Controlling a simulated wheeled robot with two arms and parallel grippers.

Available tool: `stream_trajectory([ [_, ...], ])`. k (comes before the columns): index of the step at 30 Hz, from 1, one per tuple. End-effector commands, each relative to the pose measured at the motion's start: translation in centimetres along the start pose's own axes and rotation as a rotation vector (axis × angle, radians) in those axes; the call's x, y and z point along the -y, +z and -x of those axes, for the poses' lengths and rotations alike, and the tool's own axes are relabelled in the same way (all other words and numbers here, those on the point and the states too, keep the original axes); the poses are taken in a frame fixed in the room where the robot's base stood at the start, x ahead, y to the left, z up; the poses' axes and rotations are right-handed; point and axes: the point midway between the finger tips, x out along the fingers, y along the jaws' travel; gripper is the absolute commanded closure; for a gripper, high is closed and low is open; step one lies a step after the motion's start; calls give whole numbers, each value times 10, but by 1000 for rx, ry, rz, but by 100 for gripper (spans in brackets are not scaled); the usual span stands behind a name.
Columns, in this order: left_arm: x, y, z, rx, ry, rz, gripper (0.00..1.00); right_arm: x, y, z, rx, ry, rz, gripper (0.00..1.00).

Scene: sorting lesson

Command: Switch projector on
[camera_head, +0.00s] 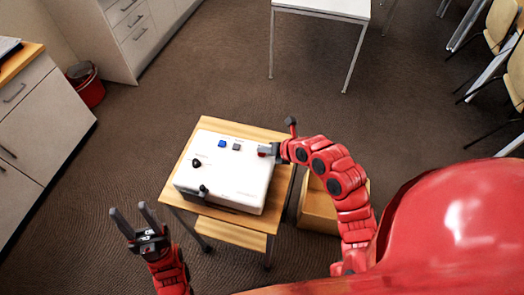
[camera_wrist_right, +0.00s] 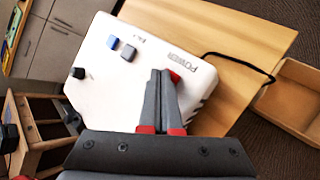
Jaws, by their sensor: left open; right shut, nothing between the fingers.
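The projector (camera_head: 225,180) is a white box on a small wooden cart (camera_head: 185,205); it also fills much of the right wrist view (camera_wrist_right: 110,80). The word POWER is printed beside a small red button (camera_wrist_right: 174,76), partly hidden by my fingers. A blue button (camera_wrist_right: 112,42), a grey button (camera_wrist_right: 128,53) and a black knob (camera_wrist_right: 78,73) are also on its top. My right gripper (camera_wrist_right: 161,72) is shut and empty, its tips right by the red button; I cannot tell whether they touch. My left gripper (camera_head: 131,208) is open and empty, left of the cart.
A black cable (camera_wrist_right: 240,62) runs from the projector across the cart top. An open cardboard box (camera_head: 318,212) stands on the floor right of the cart. Drawer cabinets (camera_head: 40,110) and a red bin (camera_head: 88,88) are at the left. A white table (camera_head: 325,8) stands farther back.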

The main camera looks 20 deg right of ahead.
Motion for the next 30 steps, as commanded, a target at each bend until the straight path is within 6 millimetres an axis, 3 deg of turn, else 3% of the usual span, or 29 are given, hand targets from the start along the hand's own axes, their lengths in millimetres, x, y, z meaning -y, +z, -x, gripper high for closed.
stream_trajectory([
  [30,1,-3,-15,0,0,0,50,-11,10,14,-1,1,0,100],
])
